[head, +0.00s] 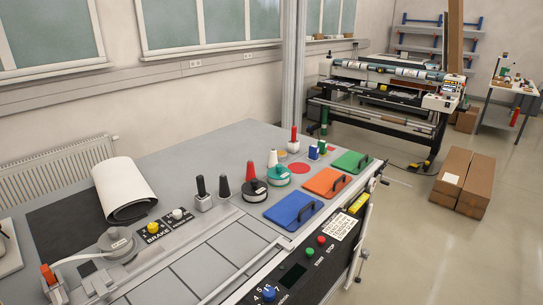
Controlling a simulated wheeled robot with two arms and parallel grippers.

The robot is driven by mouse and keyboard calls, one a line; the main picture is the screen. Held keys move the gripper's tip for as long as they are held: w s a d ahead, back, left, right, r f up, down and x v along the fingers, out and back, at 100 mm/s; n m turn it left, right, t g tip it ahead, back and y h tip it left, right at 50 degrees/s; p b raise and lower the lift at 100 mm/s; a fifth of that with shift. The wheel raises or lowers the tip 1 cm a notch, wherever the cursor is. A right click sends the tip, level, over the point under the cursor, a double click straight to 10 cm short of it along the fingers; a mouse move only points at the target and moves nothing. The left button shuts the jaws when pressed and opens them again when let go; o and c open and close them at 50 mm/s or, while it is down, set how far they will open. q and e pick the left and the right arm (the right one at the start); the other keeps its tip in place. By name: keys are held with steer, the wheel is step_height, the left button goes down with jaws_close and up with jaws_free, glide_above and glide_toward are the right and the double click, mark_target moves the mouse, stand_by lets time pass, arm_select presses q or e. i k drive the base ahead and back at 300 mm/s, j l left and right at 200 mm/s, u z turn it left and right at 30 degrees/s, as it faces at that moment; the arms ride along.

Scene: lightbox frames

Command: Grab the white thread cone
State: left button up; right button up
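A small white cone (273,159), which looks like the white thread cone, stands upright on the grey worktable. It is at or just behind a round teal-topped piece (277,176); I cannot tell whether it rests on it. A red cone (251,171) stands to its left and a taller red cone (294,136) on a white base to its right, farther back. Neither of my grippers shows in the head view.
Black upright pieces (224,187), blue (293,210), orange (328,182) and green (351,162) plates with black handles, and a white roll (125,188) crowd the worktable (170,150). Brown boxes (463,180) stand on the open floor at right.

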mark_target(273, 161)
steer(key=i+l+u, duration=0.1)
steer(key=l+u, duration=0.2)
steer(key=l, duration=0.35)
steer(key=l+u, duration=0.35)
steer(key=l, duration=0.3)
steer(key=i+l+u, duration=0.2)
steer(key=l+u, duration=0.15)
steer(key=l, duration=0.45)
steer(key=i+l+u, duration=0.1)
steer(key=l+u, duration=0.25)
steer(key=l, duration=0.5)
steer(key=l+u, duration=0.35)
steer(key=l, duration=0.45)
steer(key=l+u, duration=0.2)
steer(key=l, duration=0.3)
steer(key=l+u, duration=0.2)
steer(key=l, duration=0.3)
steer(key=k+l+u, duration=0.2)
steer(key=l, duration=0.25)
steer(key=l+u, duration=0.2)
steer(key=l, duration=0.25)
steer(key=i+l, duration=0.15)
steer(key=i, duration=0.3)
